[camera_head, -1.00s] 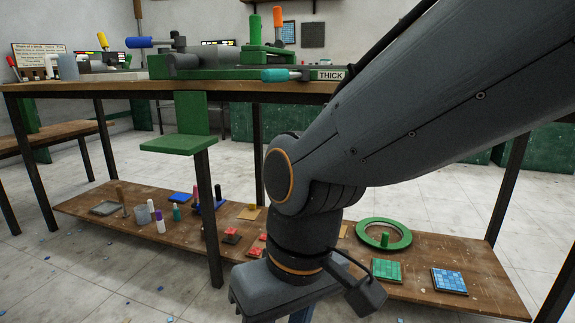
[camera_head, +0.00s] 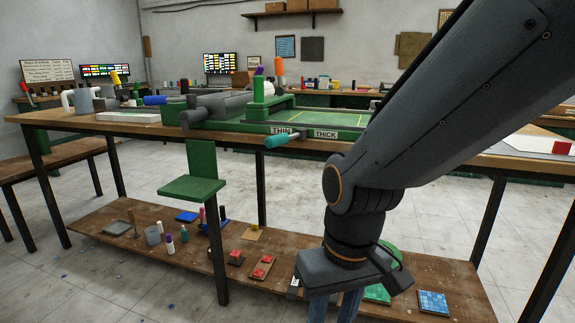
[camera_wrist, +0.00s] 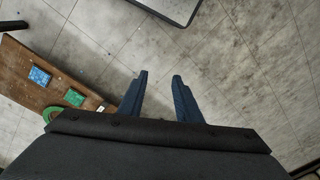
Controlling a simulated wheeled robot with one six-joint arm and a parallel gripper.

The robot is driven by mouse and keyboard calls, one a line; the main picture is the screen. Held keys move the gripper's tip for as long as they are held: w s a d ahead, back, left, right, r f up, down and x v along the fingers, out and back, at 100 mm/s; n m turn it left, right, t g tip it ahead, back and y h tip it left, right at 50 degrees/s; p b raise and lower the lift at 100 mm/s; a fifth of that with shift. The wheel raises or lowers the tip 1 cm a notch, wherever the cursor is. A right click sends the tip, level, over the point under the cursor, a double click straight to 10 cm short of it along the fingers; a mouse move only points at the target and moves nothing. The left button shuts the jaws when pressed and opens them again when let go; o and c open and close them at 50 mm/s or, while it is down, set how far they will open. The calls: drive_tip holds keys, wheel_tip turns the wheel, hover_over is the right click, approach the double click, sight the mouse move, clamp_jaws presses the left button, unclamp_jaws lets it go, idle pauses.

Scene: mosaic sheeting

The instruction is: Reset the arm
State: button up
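My arm comes in from the upper right of the head view and bends down at a dark joint. My gripper (camera_head: 337,308) hangs at its end, in front of the low shelf, with its fingers cut off by the bottom edge. In the wrist view my gripper (camera_wrist: 160,80) shows two blue fingers standing apart with bare floor between them. It is open and holds nothing.
The workbench (camera_head: 120,128) carries a green machine with a teal-handled lever (camera_head: 278,141). The low shelf (camera_head: 150,262) holds bottles, cups, red pieces and a blue tile (camera_head: 433,302), also in the wrist view (camera_wrist: 40,76). Floor beneath my gripper is clear.

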drive_tip(key=s+d+r+m+h+p, duration=0.1)
drive_tip(key=s+d+r+m+p, duration=0.1)
drive_tip(key=d+r+p, duration=1)
drive_tip(key=shift+s+d+r+m+p, duration=0.2)
drive_tip(key=shift+r+m+p, duration=0.5)
drive_tip(key=shift+r+p, duration=2)
drive_tip(key=shift+f+p, duration=0.9)
drive_tip(key=shift+f, duration=0.05)
